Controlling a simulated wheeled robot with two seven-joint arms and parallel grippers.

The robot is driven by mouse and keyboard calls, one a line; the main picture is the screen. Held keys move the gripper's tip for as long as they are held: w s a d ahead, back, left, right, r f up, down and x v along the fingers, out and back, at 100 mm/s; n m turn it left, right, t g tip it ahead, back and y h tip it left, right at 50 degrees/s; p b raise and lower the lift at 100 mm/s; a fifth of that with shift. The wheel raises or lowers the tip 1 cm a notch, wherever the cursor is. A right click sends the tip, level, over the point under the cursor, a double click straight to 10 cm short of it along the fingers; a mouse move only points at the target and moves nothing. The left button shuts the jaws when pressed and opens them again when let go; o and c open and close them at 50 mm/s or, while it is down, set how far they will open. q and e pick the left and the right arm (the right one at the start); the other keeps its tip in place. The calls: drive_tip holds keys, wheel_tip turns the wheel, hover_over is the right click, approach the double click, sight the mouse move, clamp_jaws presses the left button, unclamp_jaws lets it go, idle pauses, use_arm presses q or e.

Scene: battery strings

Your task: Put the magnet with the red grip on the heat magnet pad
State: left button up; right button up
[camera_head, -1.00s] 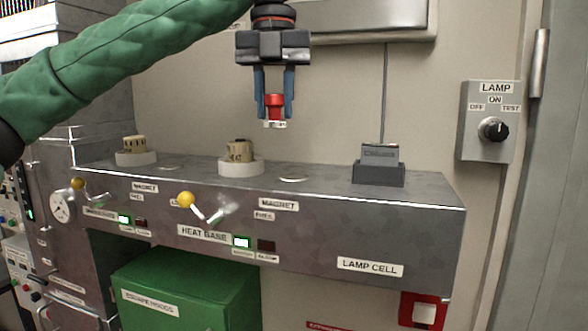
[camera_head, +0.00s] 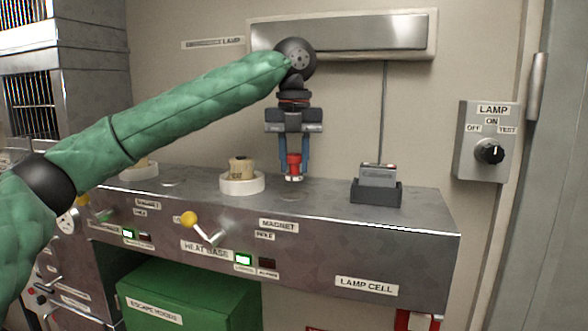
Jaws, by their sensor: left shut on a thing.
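My left gripper (camera_head: 293,168) is shut on the magnet with the red grip (camera_head: 293,161), which hangs upright between the blue fingers. A pale piece shows at the magnet's lower end. The heat magnet pad (camera_head: 292,197) is a flat round disc on top of the grey bench, above the MAGNET label on the heat base side. The magnet appears a little above the pad and roughly in line with it, with a small gap in the picture. How far it is in depth I cannot tell. My right gripper is not in view.
A white round base with a tan block (camera_head: 240,169) stands left of the pad. A dark holder with a grey cell (camera_head: 378,178) stands to its right. Another flat disc (camera_head: 172,183) lies further left. A lever with a yellow knob (camera_head: 189,218) sticks out in front.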

sight(294, 173)
use_arm(q)
wheel_tip(294, 173, down, 3)
drive_tip(key=shift+s+a+r+p, duration=0.1)
drive_tip(key=shift+r+p, duration=0.1)
drive_tip(key=shift+p, duration=0.75)
drive_tip(key=shift+f, duration=0.25)
drive_tip(key=o, duration=1.1)
